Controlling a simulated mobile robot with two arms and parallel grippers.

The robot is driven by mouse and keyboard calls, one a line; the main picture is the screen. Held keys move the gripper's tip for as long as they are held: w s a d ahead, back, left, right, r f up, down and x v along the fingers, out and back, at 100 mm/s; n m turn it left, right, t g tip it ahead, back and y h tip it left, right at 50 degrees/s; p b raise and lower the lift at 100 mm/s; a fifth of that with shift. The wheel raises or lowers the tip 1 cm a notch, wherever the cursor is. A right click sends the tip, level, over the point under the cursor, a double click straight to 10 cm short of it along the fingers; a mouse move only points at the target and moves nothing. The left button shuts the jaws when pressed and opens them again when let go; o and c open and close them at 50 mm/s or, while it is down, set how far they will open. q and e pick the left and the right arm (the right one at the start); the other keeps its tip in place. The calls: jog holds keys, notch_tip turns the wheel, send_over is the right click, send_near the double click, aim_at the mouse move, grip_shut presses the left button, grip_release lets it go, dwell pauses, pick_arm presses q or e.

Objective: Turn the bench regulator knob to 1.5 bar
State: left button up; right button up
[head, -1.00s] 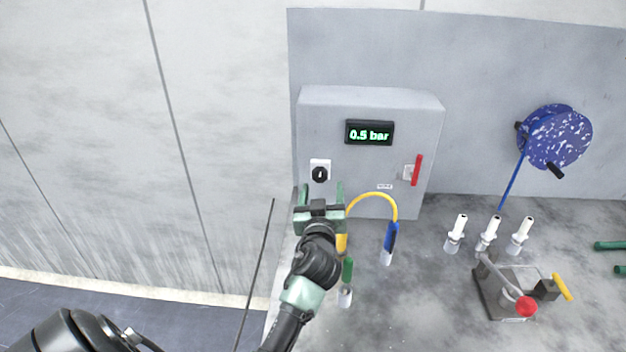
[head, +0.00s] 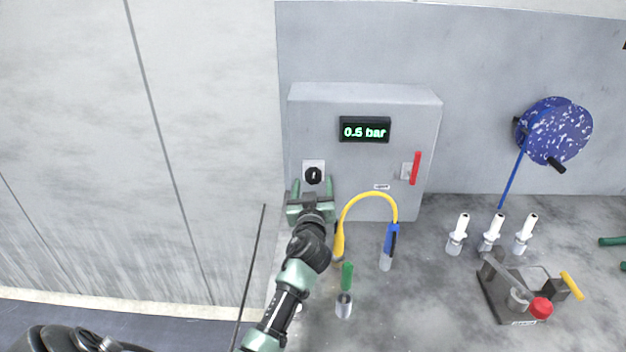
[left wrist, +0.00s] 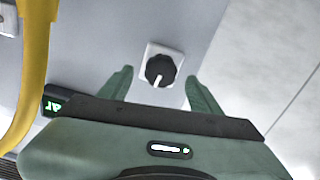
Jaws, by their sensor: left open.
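The regulator knob (head: 314,175) is a black round knob with a white mark, on a white square plate at the lower left of the grey box (head: 400,105). The box's green display (head: 365,130) seems to read 0.5 or 0.6 bar; the last digit is blurred. My left gripper (head: 312,183) is open and empty, just in front of and slightly below the knob. In the left wrist view the knob (left wrist: 160,70) shows between the two spread green fingers, with its white mark pointing towards the gripper. I see no contact. My right gripper is not in view.
A yellow hose (head: 370,196) arches right beside my left gripper, to a blue fitting (head: 391,240). A red lever (head: 415,168) is on the box's right. White nozzles (head: 491,233), a clamp fixture (head: 515,295) and a blue reel (head: 555,130) are further right. The wall left is clear.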

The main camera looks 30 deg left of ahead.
pick_arm(q)
jog(key=shift+x, duration=1.1)
jog(key=shift+s+f, duration=0.1)
jog(key=shift+c, duration=0.3)
jog(key=c, duration=1.3)
